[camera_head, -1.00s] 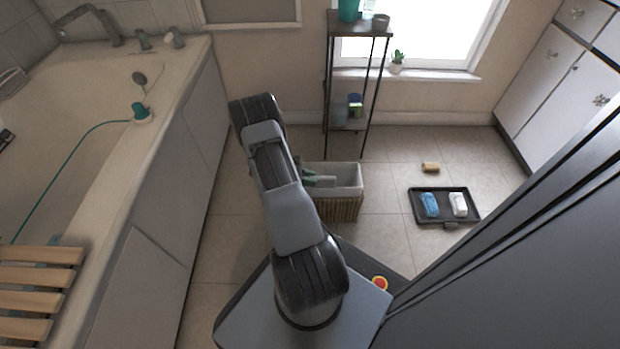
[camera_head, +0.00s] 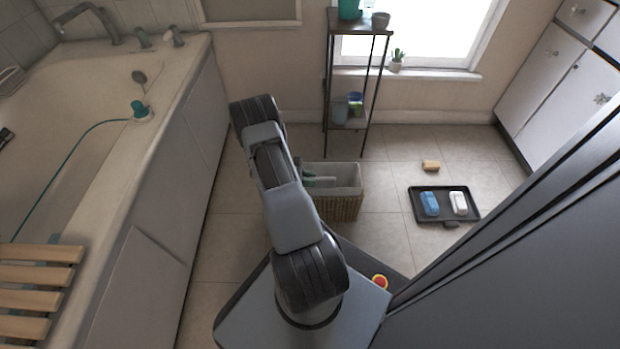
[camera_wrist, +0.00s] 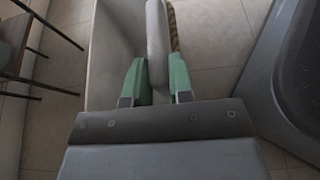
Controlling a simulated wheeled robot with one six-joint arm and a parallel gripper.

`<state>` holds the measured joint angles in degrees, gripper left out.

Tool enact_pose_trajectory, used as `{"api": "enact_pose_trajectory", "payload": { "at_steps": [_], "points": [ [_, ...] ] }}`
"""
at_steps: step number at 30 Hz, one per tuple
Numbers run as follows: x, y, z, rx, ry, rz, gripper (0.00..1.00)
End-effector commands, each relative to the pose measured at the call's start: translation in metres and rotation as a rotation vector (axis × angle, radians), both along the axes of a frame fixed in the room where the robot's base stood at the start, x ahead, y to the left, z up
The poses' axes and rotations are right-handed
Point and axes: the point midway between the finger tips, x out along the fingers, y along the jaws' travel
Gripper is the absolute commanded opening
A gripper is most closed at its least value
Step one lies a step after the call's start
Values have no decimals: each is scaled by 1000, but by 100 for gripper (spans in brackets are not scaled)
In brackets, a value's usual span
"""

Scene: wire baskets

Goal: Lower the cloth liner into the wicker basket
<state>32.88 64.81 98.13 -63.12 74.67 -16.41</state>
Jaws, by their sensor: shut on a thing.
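The wicker basket (camera_head: 342,208) stands on the tiled floor just beyond my base. The pale grey cloth liner (camera_head: 347,174) is in its mouth, with its rim along the top. How deep the liner sits is hidden. In the wrist view the liner (camera_wrist: 112,45) shows as a pale open box, with a strip of wicker basket (camera_wrist: 173,28) beside its rim. My gripper (camera_wrist: 157,78) is shut on the liner's rim, one green finger on each side. In the head view my gripper (camera_head: 320,181) shows only partly past my arm, at the basket's left side.
A bathtub (camera_head: 165,130) is on the left. A dark shelf stand (camera_head: 352,125) stands behind the basket. Bare floor lies between basket and tray.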

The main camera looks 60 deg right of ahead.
Motion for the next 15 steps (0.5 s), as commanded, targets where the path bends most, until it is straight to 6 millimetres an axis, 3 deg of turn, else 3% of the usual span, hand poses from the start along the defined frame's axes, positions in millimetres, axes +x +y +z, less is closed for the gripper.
{"api": "enact_pose_trajectory", "payload": {
  "at_steps": [15],
  "points": [
    [0,0,-11,-1,-1,0,0]
  ]
}}
